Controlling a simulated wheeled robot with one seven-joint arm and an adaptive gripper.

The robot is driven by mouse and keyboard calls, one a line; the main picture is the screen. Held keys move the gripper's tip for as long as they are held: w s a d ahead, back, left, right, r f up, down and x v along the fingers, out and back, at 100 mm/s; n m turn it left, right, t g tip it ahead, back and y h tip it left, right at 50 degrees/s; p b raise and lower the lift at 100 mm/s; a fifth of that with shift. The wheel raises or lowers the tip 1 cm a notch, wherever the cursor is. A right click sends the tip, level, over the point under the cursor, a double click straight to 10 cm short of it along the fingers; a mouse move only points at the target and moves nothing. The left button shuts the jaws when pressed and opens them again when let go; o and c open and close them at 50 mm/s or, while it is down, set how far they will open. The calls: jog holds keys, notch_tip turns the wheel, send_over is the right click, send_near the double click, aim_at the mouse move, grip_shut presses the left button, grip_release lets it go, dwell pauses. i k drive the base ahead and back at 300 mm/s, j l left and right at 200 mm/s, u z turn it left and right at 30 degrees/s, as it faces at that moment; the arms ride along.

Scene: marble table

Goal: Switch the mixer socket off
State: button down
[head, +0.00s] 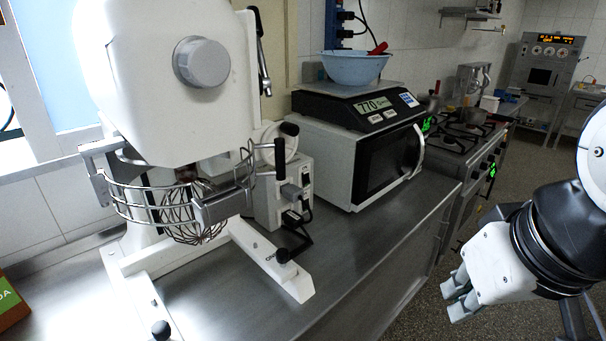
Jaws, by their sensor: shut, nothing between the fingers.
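The large white stand mixer (150,80) stands on the left of the counter, with a wire whisk (195,222) and a metal guard. Beside its column, a white socket block (268,206) stands upright on the counter. Grey and dark plugs (291,194) and a black cable are at its right side. I cannot make out a switch or its position. My gripper (453,301) is at the lower right, over the floor beyond the counter's front edge. It is shut, empty and well apart from the socket block.
A microwave (390,165) stands right of the socket block, with a scale (345,108) and a blue bowl (354,68) on top. A gas stove (468,137) is farther back. The steel counter (345,250) is clear in front of the microwave. A mixer foot (290,283) juts forward.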

aim_at(306, 198)
jog(key=i+l, duration=0.15)
jog(key=l, duration=0.2)
jog(key=i+l+u, duration=0.1)
jog(key=l, duration=0.25)
jog(key=i+l, duration=0.2)
jog(key=l, duration=0.15)
jog(key=i+l+u, duration=0.1)
jog(key=l, duration=0.25)
jog(key=i+l, duration=0.2)
jog(key=l, duration=0.15)
jog(key=i+l, duration=0.15)
jog(key=l, duration=0.25)
jog(key=i+l+u, duration=0.1)
jog(key=i, duration=0.4)
jog(key=l, duration=0.1)
